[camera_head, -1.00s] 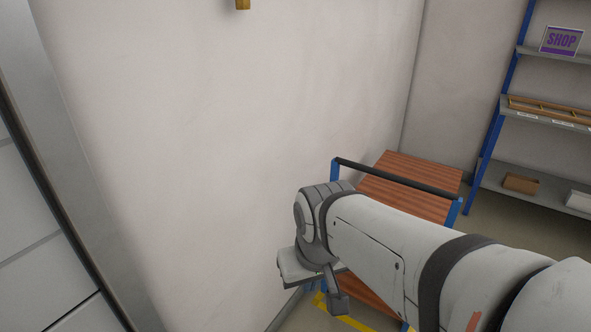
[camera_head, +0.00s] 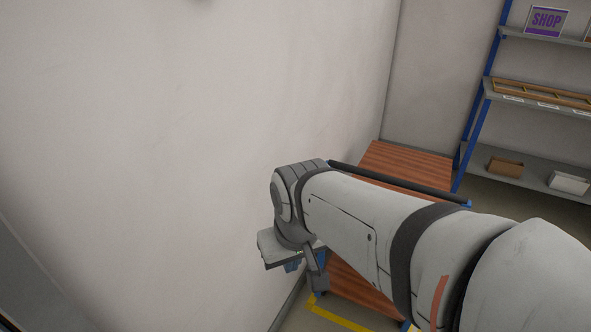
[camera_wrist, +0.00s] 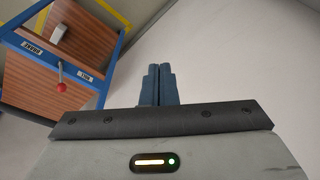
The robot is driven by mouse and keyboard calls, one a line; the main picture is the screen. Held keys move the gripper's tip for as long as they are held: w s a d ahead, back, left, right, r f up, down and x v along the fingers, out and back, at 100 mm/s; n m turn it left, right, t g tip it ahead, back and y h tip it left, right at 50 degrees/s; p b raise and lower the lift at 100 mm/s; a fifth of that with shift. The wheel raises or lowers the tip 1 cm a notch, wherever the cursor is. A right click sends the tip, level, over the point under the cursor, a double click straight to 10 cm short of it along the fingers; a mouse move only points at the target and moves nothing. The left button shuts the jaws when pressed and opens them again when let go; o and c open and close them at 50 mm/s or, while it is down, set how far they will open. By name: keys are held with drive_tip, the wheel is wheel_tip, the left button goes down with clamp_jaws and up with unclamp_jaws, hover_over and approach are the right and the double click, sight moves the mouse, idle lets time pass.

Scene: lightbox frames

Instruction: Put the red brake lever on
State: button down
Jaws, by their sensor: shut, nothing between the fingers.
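The red brake lever shows in the wrist view as a red ball (camera_wrist: 61,87) on a thin stem, at the upper left. It sits on the blue frame of a cart (camera_wrist: 98,76) with wood-coloured panels, between two small labels. Which setting the lever is in, I cannot tell. In the head view the cart (camera_head: 405,160) stands behind my arm, and the lever is hidden there. My gripper (camera_wrist: 158,70) is shut and empty, apart from the lever and to its right in the wrist view. Its blue fingers (camera_head: 293,266) show partly in the head view.
A bare pale wall (camera_head: 180,150) runs close along the left of my arm and the cart. A blue-framed shelf (camera_head: 515,160) with boxes and a SHOP sign (camera_head: 546,21) stands at the right. Yellow tape (camera_head: 338,319) marks the floor.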

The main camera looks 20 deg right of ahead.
drive_tip(key=w+d+f+g+h+b, duration=0.3)
drive_tip(key=w+d+f+h+b, duration=0.25)
drive_tip(key=d+f, duration=0.2)
drive_tip(key=w+d+f+g+h+b, duration=0.3)
drive_tip(key=w+d+f+h+b, duration=0.1)
drive_tip(key=d+f+b, duration=0.35)
drive_tip(key=w+d+f+n+t+h+b, duration=0.1)
drive_tip(key=w+d+f+t+h+b, duration=0.1)
drive_tip(key=w, duration=0.7)
drive_tip(key=w+d+f+n+t+h+b, duration=0.2)
drive_tip(key=w+d+f+t+h+b, duration=0.1)
drive_tip(key=w+f+h+b, duration=0.4)
wheel_tip(320, 180, down, 4)
drive_tip(key=shift+w+d+r+n+t+h, duration=0.25)
drive_tip(key=shift+w+t+h, duration=0.2)
drive_tip(key=shift+w, duration=0.65)
drive_tip(key=shift+f, duration=0.1)
drive_tip(key=s+d+r+b, duration=0.1)
drive_tip(key=d+r, duration=0.1)
drive_tip(key=d, duration=1.1)
drive_tip(key=shift+s, duration=0.15)
